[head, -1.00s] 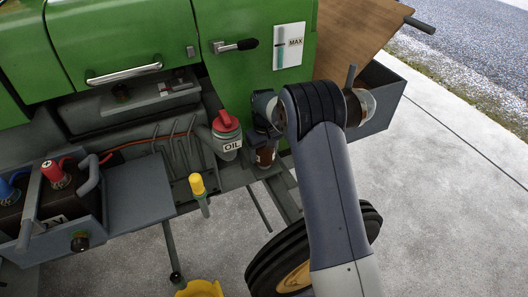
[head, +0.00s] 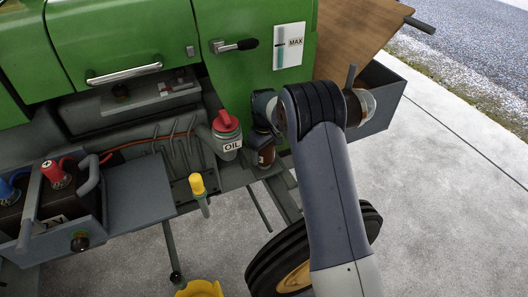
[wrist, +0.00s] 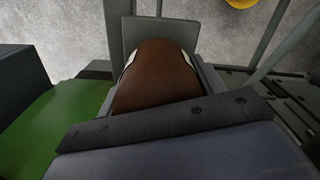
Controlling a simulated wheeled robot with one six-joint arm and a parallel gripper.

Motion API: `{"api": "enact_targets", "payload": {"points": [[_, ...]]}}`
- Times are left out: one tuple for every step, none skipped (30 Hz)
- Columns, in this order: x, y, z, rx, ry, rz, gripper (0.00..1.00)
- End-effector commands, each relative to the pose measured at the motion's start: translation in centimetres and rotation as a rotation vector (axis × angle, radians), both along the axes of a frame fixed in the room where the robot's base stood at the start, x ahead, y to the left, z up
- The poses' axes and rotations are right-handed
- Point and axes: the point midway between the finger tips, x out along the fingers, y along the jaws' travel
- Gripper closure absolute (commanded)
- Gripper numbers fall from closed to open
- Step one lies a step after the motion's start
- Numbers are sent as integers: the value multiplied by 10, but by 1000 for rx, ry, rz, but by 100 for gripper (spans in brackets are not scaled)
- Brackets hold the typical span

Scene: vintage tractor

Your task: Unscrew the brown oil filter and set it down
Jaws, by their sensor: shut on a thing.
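The brown oil filter (head: 266,157) shows in the head view below the tractor's green side, just right of the oil can, with a pale patch on it. My gripper (wrist: 158,62) is shut on the brown oil filter, which also fills the middle of the wrist view (wrist: 157,82). Pale patches show at both sides of the filter there. My arm comes from the lower right in the head view and covers part of the area beside the filter. I cannot tell whether the filter is still on its mount.
A grey bin (head: 385,97) lies to the right behind my arm. A blue-grey shelf (head: 130,190) is bare at left. A tyre (head: 370,225) is below.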

Motion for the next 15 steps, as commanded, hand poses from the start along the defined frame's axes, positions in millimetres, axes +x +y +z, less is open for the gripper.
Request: {"api": "enact_targets", "payload": {"points": [[0,0,0,1,1,5,48],[0,0,0,1,1,16,48],[0,0,0,0,0,39,48],[0,0,0,0,1,62,48],[0,0,0,1,1,83,48],[0,0,0,1,1,109,48],[0,0,0,0,1,125,48],[0,0,0,0,1,137,48],[0,0,0,0,1,147,48],[0,0,0,0,1,151,48],[0,0,0,0,1,151,48],[0,0,0,0,1,151,48],[0,0,0,0,1,150,48],[0,0,0,0,1,150,48],[0,0,0,0,1,150,48]]}}
